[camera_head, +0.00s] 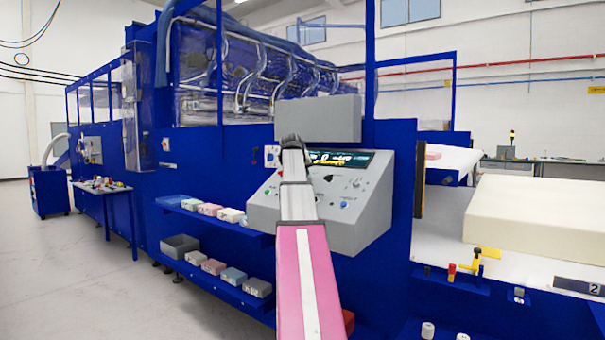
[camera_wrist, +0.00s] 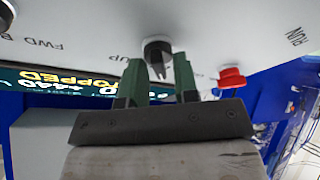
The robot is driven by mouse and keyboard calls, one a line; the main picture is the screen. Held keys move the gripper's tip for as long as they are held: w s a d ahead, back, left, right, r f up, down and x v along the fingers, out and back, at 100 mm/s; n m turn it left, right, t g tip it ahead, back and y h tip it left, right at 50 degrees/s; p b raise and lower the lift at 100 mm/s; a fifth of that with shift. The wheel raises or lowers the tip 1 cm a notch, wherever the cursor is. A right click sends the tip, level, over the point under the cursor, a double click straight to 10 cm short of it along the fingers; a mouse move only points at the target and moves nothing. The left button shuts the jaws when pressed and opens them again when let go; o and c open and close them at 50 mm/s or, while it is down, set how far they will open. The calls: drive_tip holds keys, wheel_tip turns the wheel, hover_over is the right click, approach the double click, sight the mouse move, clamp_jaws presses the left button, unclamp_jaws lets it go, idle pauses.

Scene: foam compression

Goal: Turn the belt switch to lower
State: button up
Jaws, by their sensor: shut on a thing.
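The grey control panel (camera_head: 375,185) stands ahead of me on the blue machine. My gripper (camera_head: 291,142) reaches its upper left part, and my arm covers part of the panel. In the wrist view, my gripper's green fingers (camera_wrist: 160,72) are closed around a black rotary switch (camera_wrist: 157,47) on the light panel face. Lettering ending in "UP" is beside this switch. The belt switch's full label is not readable, and the side toward the fingers is partly hidden. In the head view my arm and gripper hide the switch.
A red switch (camera_wrist: 231,77) sits close to the right of my fingers in the wrist view. A lit display (camera_head: 352,160) crosses the panel. Shelves with small blocks (camera_head: 208,209) are left, and a large cream foam block (camera_head: 540,215) lies right.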

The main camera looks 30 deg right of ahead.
drive_tip(key=o, duration=0.6)
drive_tip(key=v, duration=1)
drive_tip(key=shift+s+a+r, duration=0.2)
drive_tip(key=shift+a+r, duration=0.05)
drive_tip(key=shift+s+a, duration=0.1)
